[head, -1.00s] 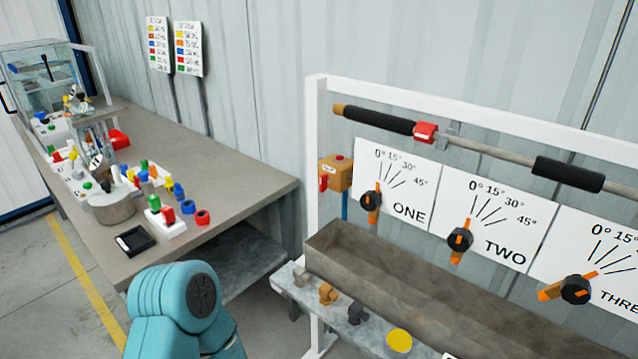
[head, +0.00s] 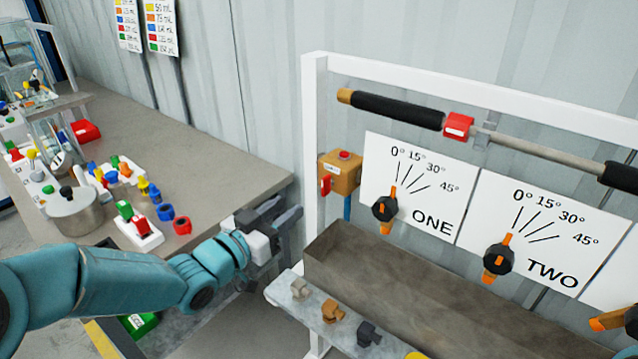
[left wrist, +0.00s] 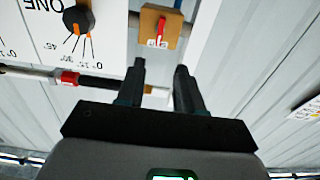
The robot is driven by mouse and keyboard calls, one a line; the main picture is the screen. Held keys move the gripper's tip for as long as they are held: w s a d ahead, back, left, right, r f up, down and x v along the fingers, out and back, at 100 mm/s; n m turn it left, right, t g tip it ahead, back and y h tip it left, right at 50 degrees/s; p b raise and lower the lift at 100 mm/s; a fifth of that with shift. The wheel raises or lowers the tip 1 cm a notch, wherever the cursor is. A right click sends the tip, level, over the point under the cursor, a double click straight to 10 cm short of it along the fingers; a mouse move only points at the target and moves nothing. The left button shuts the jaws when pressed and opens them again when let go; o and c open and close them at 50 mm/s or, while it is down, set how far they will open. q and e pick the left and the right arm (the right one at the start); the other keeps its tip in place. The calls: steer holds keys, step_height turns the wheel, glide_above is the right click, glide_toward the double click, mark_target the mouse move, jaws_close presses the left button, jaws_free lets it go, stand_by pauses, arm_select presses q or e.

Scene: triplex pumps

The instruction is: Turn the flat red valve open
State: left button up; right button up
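The flat red valve handle (head: 325,184) hangs on the left side of a brass-coloured block (head: 342,174), which is fixed to the white frame left of the panel marked ONE. In the left wrist view the red handle (left wrist: 157,30) shows on the block (left wrist: 146,22), ahead of the fingers. My left gripper (head: 284,212) is below and left of the valve, apart from it. Its two fingers are spread with an empty gap between them, also seen in the left wrist view (left wrist: 160,82). My right gripper is out of view.
The white frame post (head: 309,150) stands between my left gripper and the dials. A grey trough (head: 400,270) and a shelf with fittings (head: 283,290) lie below. The workbench (head: 215,165) with several coloured parts is at left. A bar with a red clamp (head: 458,126) runs above.

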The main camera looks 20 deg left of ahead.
mark_target(323, 184)
arm_select(q)
steer(key=p+x, duration=0.1)
steer(key=x, duration=0.8)
steer(key=shift+w+d+f+p, duration=0.1)
steer(key=shift+w+d+p, duration=0.2)
steer(key=shift+p, duration=0.1)
steer(key=shift+w+d, duration=0.15)
steer(key=shift+w, duration=0.3)
steer(key=shift+c, duration=0.6)
jaws_close()
